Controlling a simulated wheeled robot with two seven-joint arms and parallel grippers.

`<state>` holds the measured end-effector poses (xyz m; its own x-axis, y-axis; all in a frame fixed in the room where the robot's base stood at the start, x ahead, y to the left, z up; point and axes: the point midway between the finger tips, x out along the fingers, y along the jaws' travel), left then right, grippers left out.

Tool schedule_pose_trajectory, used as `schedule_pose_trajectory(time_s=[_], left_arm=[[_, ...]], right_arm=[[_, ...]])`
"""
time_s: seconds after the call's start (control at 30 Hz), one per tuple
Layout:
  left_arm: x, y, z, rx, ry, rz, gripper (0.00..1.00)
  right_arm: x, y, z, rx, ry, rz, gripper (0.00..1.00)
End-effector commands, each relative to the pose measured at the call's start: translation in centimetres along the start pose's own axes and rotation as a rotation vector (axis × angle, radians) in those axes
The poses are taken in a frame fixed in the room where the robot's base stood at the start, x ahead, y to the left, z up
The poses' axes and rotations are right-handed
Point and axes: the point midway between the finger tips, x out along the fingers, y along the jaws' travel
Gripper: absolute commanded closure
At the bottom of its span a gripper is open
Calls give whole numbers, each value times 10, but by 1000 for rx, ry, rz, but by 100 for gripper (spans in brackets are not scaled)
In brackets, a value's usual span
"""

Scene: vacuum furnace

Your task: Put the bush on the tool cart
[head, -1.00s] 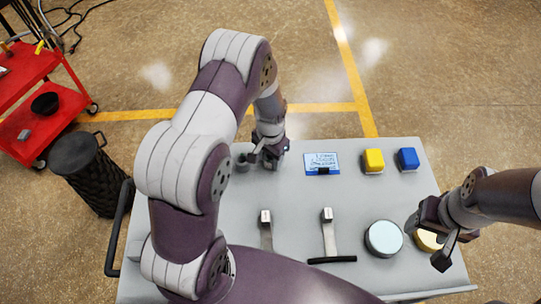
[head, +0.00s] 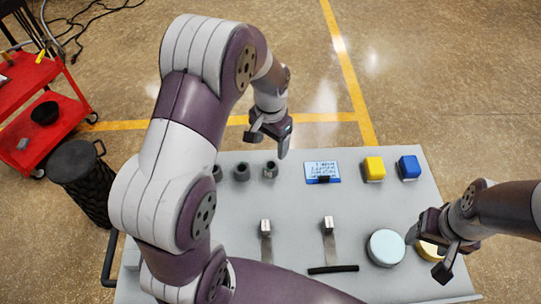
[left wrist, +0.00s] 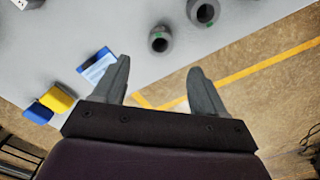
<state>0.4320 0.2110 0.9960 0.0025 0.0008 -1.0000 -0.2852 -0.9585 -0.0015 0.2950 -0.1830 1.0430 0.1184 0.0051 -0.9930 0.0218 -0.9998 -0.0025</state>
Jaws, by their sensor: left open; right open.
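Three dark grey ring-shaped bushes stand in a row near the far edge of the grey worktop: a right one (head: 270,169), a middle one (head: 241,172) and a left one (head: 217,173) partly hidden by my arm. My left gripper (head: 268,142) is open and empty, above and beyond the right bush. My right gripper (head: 428,255) is open above the worktop's right side, partly covering a yellow round piece. The red tool cart (head: 62,88) stands at the far left.
The grey worktop (head: 300,210) also holds a blue-framed label (head: 322,172), a yellow block (head: 374,168), a blue block (head: 409,167), two metal-handled tools and a pale blue disc (head: 386,248). A black bin (head: 82,180) stands between cart and worktop. A black bowl (head: 44,112) sits on the cart.

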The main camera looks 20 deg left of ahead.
Motion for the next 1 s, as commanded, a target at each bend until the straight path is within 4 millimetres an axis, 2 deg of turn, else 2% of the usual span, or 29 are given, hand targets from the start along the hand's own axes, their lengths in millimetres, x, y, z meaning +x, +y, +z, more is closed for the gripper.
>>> schedule_pose_trajectory(time_s=[0.07, 0.17, 0.3, 0.4, 0.5, 0.97, 1.0], left_arm=[[-8, 1, 2, -3, 1, 0, 28], [-23, 12, 18, -43, 19, -5, 28], [-42, 41, 68, -156, 72, -14, 28], [-47, 57, 100, -223, 102, -14, 28], [-48, 65, 119, -261, 118, -13, 28], [-46, 66, 123, -268, 117, -13, 28], [-46, 66, 123, -268, 117, -13, 31]], right_arm=[[1, 0, 0, 0, 0, 0, 39], [1, 0, 0, 0, 0, 0, 39], [1, 0, 0, 0, 0, 0, 39], [1, 0, 0, 0, 0, 0, 39], [1, 0, 0, 0, 0, 0, 39], [1, 0, 0, 0, 0, 0, 39], [1, 0, 0, 0, 0, 0, 42]])
